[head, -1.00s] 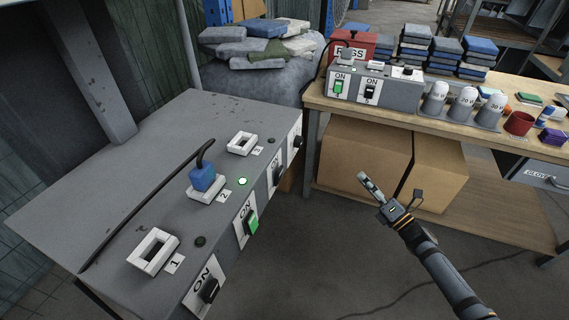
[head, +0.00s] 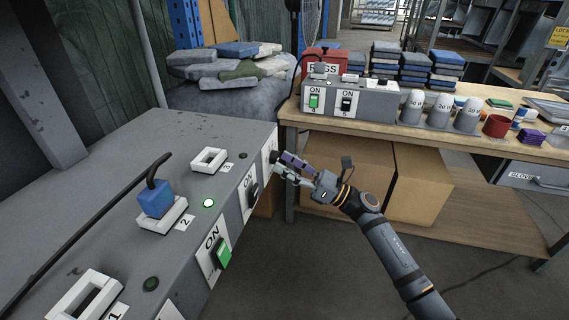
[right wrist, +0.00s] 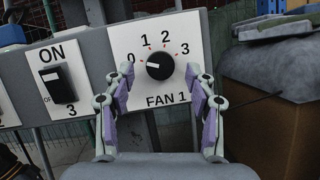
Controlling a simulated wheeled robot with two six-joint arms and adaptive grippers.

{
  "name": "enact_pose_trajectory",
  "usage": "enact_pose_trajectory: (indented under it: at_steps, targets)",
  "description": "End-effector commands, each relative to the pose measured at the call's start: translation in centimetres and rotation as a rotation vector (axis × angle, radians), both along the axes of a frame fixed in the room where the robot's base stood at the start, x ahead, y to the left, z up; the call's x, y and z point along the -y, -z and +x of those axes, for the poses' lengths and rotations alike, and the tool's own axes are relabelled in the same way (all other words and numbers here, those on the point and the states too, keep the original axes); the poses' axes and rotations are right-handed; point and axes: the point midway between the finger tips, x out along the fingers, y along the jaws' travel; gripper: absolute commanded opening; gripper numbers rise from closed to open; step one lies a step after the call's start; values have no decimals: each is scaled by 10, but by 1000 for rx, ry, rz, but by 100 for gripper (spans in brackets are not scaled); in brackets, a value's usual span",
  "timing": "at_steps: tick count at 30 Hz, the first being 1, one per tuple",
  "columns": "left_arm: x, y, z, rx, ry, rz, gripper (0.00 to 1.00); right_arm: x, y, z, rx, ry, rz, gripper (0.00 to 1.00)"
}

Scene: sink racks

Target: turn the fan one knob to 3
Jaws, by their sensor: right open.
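The fan 1 knob (right wrist: 159,66) is a round black knob on a white plate marked 0, 1, 2, 3 and FAN 1. Its white pointer mark faces left, toward the 0. In the head view the knob (head: 274,157) shows small at the far end of the grey box's front face. My right gripper (right wrist: 156,82) is open, with one finger on each side of the knob and a gap on both sides. In the head view my right gripper (head: 284,167) is right at the knob plate. My left gripper is not in view.
The grey box (head: 60,200) carries sockets, a blue plug (head: 156,199) and a lit green lamp (head: 208,203). The black switch 3 (right wrist: 56,84) sits left of the knob. A wooden bench (head: 440,138) with cups stands behind; cardboard boxes (head: 345,170) sit under it.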

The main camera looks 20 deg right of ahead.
Motion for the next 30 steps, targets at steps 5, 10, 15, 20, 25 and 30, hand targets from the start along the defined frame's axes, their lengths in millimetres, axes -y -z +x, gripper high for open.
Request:
enact_pose_trajectory:
  at_steps: [5, 10, 15, 20, 25, 30]
  targets:
    - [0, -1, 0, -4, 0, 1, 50, -7, -4, 6, -1, 1, 1, 56]
    - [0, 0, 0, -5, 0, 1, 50, -7, -3, 6, -2, 0, 0, 56]
    - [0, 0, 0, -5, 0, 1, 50, -7, -3, 6, -2, 0, 0, 38]
    - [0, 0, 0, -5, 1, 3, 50, -7, -3, 6, -2, 0, 0, 17]
    - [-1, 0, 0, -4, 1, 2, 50, -7, -3, 6, -2, 0, 0, 2]
    - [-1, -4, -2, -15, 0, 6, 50, -7, -4, 5, -18, 0, 11, 2]
